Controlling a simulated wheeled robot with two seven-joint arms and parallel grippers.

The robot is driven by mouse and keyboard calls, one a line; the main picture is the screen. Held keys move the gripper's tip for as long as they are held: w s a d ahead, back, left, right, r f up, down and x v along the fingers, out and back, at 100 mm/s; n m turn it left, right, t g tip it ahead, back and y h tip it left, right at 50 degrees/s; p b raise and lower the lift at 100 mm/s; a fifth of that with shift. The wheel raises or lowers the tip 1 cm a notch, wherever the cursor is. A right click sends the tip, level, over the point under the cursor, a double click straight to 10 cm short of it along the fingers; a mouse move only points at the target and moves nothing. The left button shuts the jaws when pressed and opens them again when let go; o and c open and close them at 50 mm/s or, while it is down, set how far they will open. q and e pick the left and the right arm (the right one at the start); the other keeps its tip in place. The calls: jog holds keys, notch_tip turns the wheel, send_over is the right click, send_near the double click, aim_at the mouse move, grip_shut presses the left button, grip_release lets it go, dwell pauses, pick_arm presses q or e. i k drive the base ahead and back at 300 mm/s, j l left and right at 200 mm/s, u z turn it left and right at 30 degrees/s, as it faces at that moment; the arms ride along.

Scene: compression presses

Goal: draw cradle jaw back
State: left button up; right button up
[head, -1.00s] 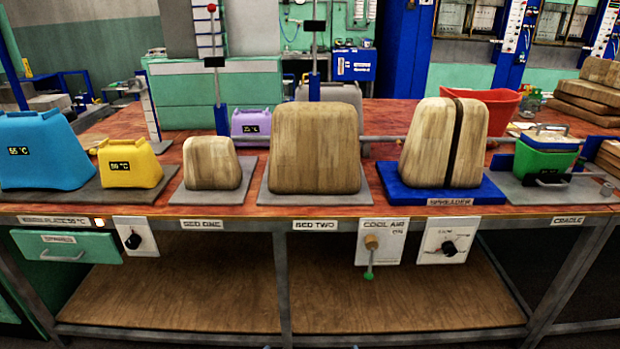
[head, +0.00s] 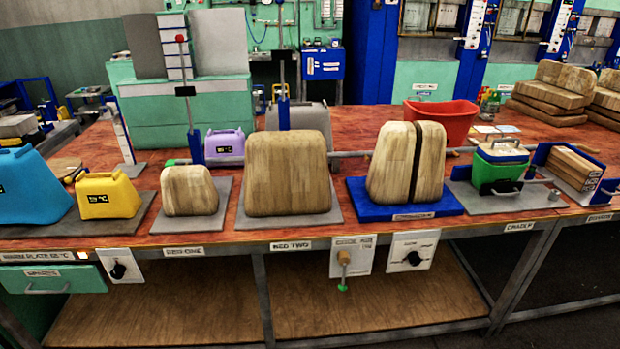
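The cradle is the grey plate (head: 465,190) at the right of the bench, above the "CRADLE" label (head: 519,227). A green container (head: 497,172) with a pale top and a handle stands on it. A dark jaw-like bracket (head: 501,188) with a bar sits at the container's front, and a small grey knob (head: 554,195) lies to its right. I cannot tell from here whether the jaw touches the container. Neither of my grippers is in view.
Left of the cradle, a split wooden block (head: 392,165) stands on a blue base (head: 367,201). Right of it, a blue rack (head: 542,153) holds wooden boards. A red bin (head: 440,122) stands behind. Wooden forms, a yellow container (head: 106,195) and a blue container (head: 30,187) stand further left.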

aim_at(510, 188)
jog(key=z, duration=1.35)
